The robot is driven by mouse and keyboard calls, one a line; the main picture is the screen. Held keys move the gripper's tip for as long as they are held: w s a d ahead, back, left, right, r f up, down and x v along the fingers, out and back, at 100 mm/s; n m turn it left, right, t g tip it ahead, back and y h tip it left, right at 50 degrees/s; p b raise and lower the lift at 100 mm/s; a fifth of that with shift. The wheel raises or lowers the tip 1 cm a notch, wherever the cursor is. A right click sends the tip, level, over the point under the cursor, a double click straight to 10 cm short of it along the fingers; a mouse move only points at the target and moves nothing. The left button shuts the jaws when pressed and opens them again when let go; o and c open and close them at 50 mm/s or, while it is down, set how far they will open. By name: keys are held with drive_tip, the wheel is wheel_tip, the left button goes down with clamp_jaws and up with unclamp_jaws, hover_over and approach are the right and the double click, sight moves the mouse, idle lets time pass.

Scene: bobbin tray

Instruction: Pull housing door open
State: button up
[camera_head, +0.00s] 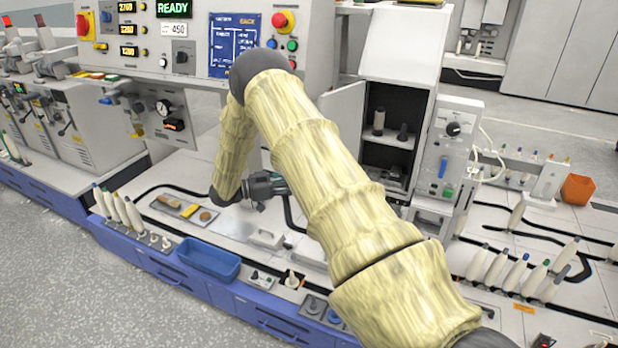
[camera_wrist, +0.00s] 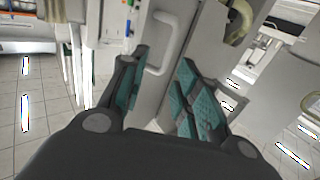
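The white housing (camera_head: 402,50) stands right of centre in the head view. Its dark interior shows, with bobbins on a shelf. The housing door (camera_head: 343,120) stands open, a pale panel swung out to the left of the opening; my arm hides its lower part. In the wrist view, the door (camera_wrist: 150,95) and its pale bar handle (camera_wrist: 163,45) appear between and beyond my fingers.
A control panel (camera_head: 195,40) stands behind my arm. A blue bin (camera_head: 208,260) sits at the worktop's front edge. Several bobbins (camera_head: 515,272) stand at right, near a control box (camera_head: 447,140) with a cable. An orange bin (camera_head: 578,189) is at far right.

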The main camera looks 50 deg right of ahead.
drive_tip(key=v, duration=0.5)
idle(0.5)
drive_tip(key=a+f+n+t+p, duration=0.2)
drive_tip(key=a+f+n+t, duration=0.4)
drive_tip(key=f+n+t, duration=0.6)
drive_tip(key=s+a+f+n+t+y+p, duration=0.2)
drive_tip(key=s+a+f+n+t+y, duration=0.2)
drive_tip(key=s+a+f+n+y, duration=0.5)
drive_tip(key=s+a+f+n+g+y, duration=0.1)
drive_tip(key=s+a+g+y, duration=0.1)
drive_tip(key=s+a, duration=0.4)
drive_tip(key=s+a+f+n+g+y+p, duration=0.1)
drive_tip(key=s+a, duration=0.5)
drive_tip(key=s, duration=0.9)
drive_tip(key=s+a+f+g+y, duration=0.2)
drive_tip(key=s+a, duration=0.4)
drive_tip(key=s, duration=0.4)
drive_tip(key=shift+s+a+n+g+y+p, duration=0.3)
drive_tip(key=shift+s+n+g+y+p, duration=0.1)
drive_tip(key=shift+g+y, duration=0.45)
